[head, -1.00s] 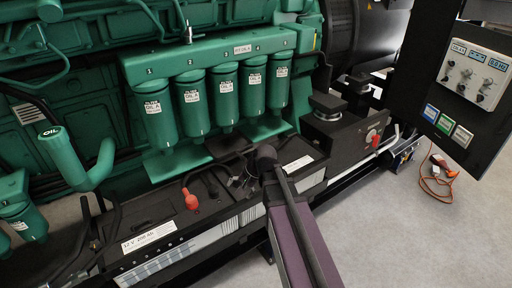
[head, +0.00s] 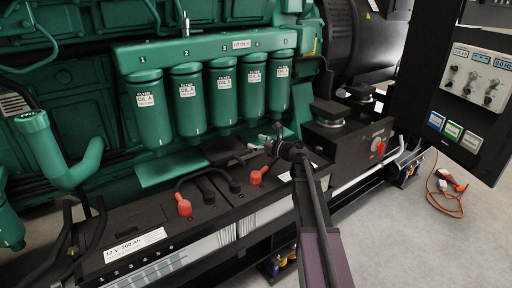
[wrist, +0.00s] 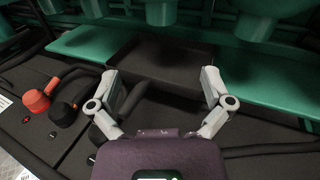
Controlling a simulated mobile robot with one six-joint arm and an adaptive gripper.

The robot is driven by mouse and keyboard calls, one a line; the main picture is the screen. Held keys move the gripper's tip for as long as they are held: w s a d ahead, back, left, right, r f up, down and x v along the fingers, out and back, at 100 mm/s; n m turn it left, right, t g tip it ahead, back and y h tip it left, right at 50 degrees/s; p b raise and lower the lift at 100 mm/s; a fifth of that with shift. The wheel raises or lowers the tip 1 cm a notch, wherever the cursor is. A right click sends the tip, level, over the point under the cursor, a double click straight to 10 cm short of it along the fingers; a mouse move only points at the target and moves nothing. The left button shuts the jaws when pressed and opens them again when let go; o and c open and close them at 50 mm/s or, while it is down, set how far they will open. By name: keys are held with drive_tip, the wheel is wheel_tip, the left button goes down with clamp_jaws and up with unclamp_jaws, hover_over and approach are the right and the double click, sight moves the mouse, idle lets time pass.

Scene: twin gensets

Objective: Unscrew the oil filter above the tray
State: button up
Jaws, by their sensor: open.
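A row of several green oil filters labelled "OIL A" hangs under a green manifold (head: 215,50) in the head view. A shallow black tray (wrist: 160,62) lies below the filters in the wrist view. It also shows, partly hidden, in the head view (head: 222,149). The middle filter (head: 222,92) appears to hang above it; its lower end (wrist: 161,10) is at the top of the wrist view. My gripper (wrist: 160,74) is open and empty, its fingers spread either side of the tray in the picture. In the head view my gripper (head: 268,134) is low, right of the tray.
A green ledge (wrist: 80,42) runs under the filters. Black batteries with red terminal caps (head: 183,206) and cables lie in front. A green oil filler pipe (head: 48,150) rises at left. A control panel (head: 470,80) stands at right. Grey floor is open at front right.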

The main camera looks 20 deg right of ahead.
sight(226, 134)
drive_tip(key=shift+w+d, duration=0.1)
drive_tip(key=shift+d, duration=0.05)
idle(0.3)
drive_tip(key=shift+x, duration=7.95)
drive_tip(key=shift+f+m+t+h, duration=0.25)
drive_tip(key=shift+m+t+h, duration=0.75)
drive_tip(key=shift+m+h, duration=0.3)
drive_tip(key=shift+r+m+t+h, duration=0.1)
drive_tip(key=shift+m+t+h, duration=0.5)
drive_tip(key=shift+h, duration=0.65)
drive_tip(key=shift+m+t+h, duration=0.3)
drive_tip(key=shift+m+h, duration=0.6)
drive_tip(key=shift+h, duration=0.35)
drive_tip(key=shift+m+h, duration=1.4)
drive_tip(key=shift+h, duration=0.8)
drive_tip(key=shift+m+h, duration=0.3)
drive_tip(key=shift+h, duration=0.1)
drive_tip(key=shift+n+y, duration=0.6)
drive_tip(key=shift+y, duration=0.3)
